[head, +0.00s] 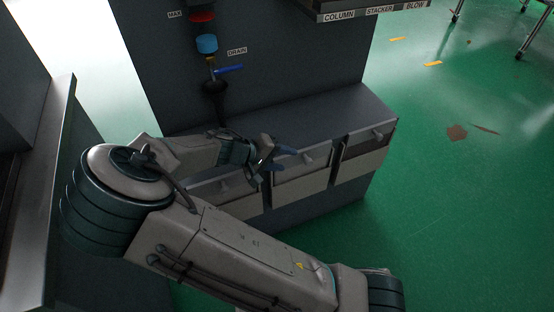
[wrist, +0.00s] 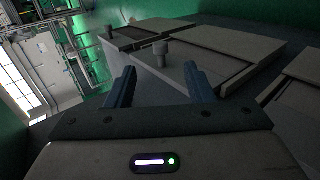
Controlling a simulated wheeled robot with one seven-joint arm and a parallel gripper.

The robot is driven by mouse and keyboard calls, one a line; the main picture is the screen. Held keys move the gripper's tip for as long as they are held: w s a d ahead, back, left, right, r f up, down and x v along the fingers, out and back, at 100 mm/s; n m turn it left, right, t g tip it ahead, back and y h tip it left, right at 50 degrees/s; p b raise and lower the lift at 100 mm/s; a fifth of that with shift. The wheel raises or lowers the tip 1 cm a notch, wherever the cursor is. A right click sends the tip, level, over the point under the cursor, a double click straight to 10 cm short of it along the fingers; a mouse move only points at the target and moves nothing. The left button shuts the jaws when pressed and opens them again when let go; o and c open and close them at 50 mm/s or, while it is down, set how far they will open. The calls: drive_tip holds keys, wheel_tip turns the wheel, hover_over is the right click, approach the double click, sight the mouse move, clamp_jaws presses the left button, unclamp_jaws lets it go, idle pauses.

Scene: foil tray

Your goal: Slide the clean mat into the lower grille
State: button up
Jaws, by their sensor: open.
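My gripper (head: 279,159) is open and empty, in front of the low unit's front panels in the head view. In the wrist view its two blue fingers (wrist: 160,84) stand apart, with a panel knob (wrist: 161,50) beyond and between them. I cannot tell whether the fingers touch anything. The middle front panel (head: 302,174) has a handle and a pale lower strip. A right panel (head: 368,148) is similar, and a left panel (head: 232,190) is partly hidden by my arm. I cannot make out a clean mat, or which part is the lower grille.
A dark cabinet carries a blue-handled drain valve (head: 228,70) above the unit's bare top (head: 335,110). A steel-edged counter (head: 45,200) stands at the left. Green floor (head: 440,190) is open at the right, with brown scraps (head: 457,132) and metal legs beyond.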

sight(308, 163)
drive_tip(key=b+x, duration=0.3)
drive_tip(key=x, duration=0.9)
drive_tip(key=shift+s, duration=0.1)
clamp_jaws()
drive_tip(key=shift+r, duration=0.1)
drive_tip(key=shift+r, duration=0.15)
wheel_tip(308, 163, up, 25)
drive_tip(key=p, duration=2.1)
drive_tip(key=shift+p, duration=0.35)
drive_tip(key=shift+s, duration=0.1)
idle(0.4)
